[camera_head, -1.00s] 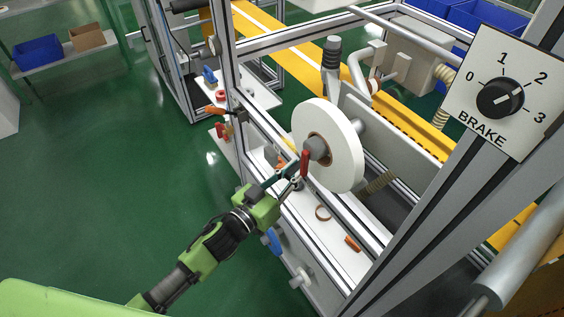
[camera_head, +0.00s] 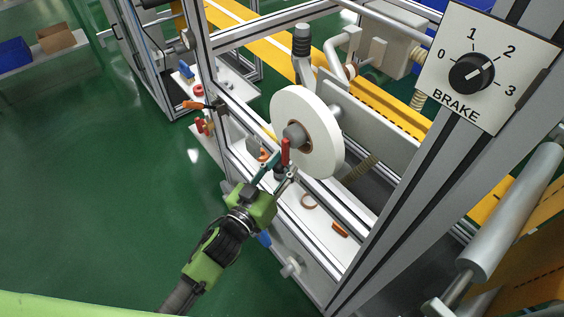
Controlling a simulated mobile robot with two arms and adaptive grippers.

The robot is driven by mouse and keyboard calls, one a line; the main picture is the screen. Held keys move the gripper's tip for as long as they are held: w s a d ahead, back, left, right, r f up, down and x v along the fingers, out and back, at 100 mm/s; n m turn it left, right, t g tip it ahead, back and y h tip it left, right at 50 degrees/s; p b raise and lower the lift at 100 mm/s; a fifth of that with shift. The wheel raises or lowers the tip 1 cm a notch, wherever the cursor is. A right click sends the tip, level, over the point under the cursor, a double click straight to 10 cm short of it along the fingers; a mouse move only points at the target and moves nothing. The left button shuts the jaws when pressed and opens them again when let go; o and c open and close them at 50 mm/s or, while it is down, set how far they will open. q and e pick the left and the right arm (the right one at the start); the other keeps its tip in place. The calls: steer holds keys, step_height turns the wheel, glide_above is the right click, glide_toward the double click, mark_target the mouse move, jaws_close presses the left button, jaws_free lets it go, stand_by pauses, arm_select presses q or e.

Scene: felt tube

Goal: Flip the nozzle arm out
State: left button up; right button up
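No part is labelled as the nozzle arm, so I cannot tell for sure which it is. A bent grey pipe (camera_head: 343,46) and an upright tube with a black ribbed section (camera_head: 302,42) stand behind the white roll (camera_head: 322,118). A red lever (camera_head: 285,151) is in front of the roll's grey hub (camera_head: 294,134). My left gripper (camera_head: 281,170) is just below the red lever, its fingers apart. I see nothing held, and cannot tell whether a finger touches the lever. My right gripper is not in view.
A brake dial (camera_head: 471,73) on a white plate is at the upper right. Aluminium frame posts (camera_head: 405,185) and a grey roller (camera_head: 512,212) stand on the right. An orange piece (camera_head: 340,229) and a ring (camera_head: 308,201) lie on the white shelf. Green floor (camera_head: 100,190) is clear at left.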

arm_select(q)
steer(key=shift+s+a, duration=0.1)
steer(key=v, duration=1.1)
steer(key=shift+s, duration=0.35)
steer(key=shift+a, duration=0.1)
steer(key=s+a+f+g+y+b, duration=0.1)
steer(key=s+a+f+g+y, duration=0.15)
steer(key=f, duration=0.95)
steer(key=s+a+f+n+g+y+b, duration=0.15)
steer(key=a+f, duration=0.25)
steer(key=f, duration=0.8)
steer(key=s+a+f+m+g+y, duration=0.1)
steer(key=s+a+f+g+y, duration=0.15)
steer(key=f, duration=0.95)
steer(key=s+a+f+g+y+b, duration=0.1)
steer(key=s+a+f+g, duration=0.2)
steer(key=s+f, duration=0.7)
steer(key=s+a+f+g, duration=0.3)
steer(key=s+f, duration=0.8)
steer(key=s, duration=0.8)
steer(key=shift+a+g+y+b, duration=0.2)
steer(key=shift+g+y+b, duration=0.15)
steer(key=shift+g, duration=0.9)
